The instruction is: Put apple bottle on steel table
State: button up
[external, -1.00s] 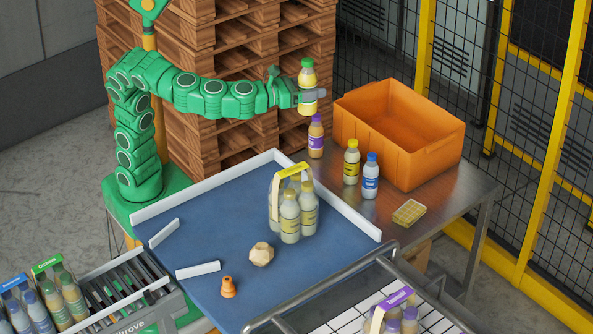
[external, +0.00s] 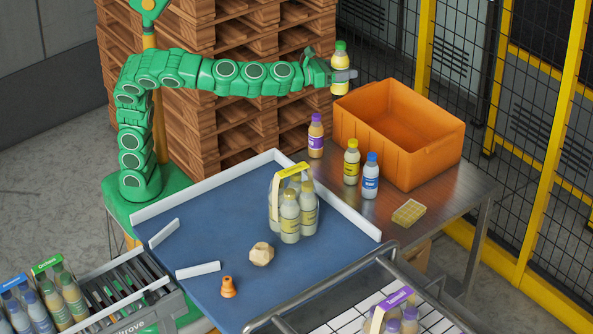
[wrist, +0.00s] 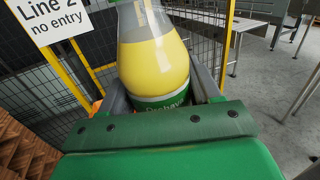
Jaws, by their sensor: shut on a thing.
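The apple bottle (external: 340,62) has a green cap and a pale yellow body; its green label shows in the wrist view, where the bottle (wrist: 155,65) stands upright between the fingers. My gripper (external: 343,76) is shut on it and holds it in the air, behind the orange crate's back left corner in the picture. The wrist view shows my gripper's fingers (wrist: 160,98) on both sides of the bottle. The steel table (external: 440,190) is at the right, below the bottle's height. The bottle's lower part is partly hidden by the gripper.
A bottle pack (external: 290,215) stands on the blue surface (external: 200,245). Bare steel lies around the tray.

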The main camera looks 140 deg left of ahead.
aim_at(347, 65)
jog(key=shift+s+a+f+n+g, duration=0.45)
jog(key=shift+s+a+f, duration=1.5)
jog(key=shift+s+a, duration=1.55)
jog(key=shift+s+a+f+n+g, duration=0.25)
jog(key=shift+s+a+f+g, duration=0.4)
jog(key=shift+s+a+f, duration=2.05)
jog(key=shift+y, duration=0.3)
jog(key=shift+s+a+f, duration=0.2)
jog(key=shift+s+f, duration=0.05)
jog(key=shift+f, duration=5.25)
jog(key=shift+s+a+f, duration=0.2)
jog(key=shift+f, duration=5.25)
jog(key=shift+s+a+f, duration=0.2)
jog(key=shift+s+f, duration=0.05)
jog(key=shift+f, duration=5.25)
jog(key=shift+f, duration=0.15)
jog(key=o, duration=1.4)
jog(key=shift+r, duration=0.2)
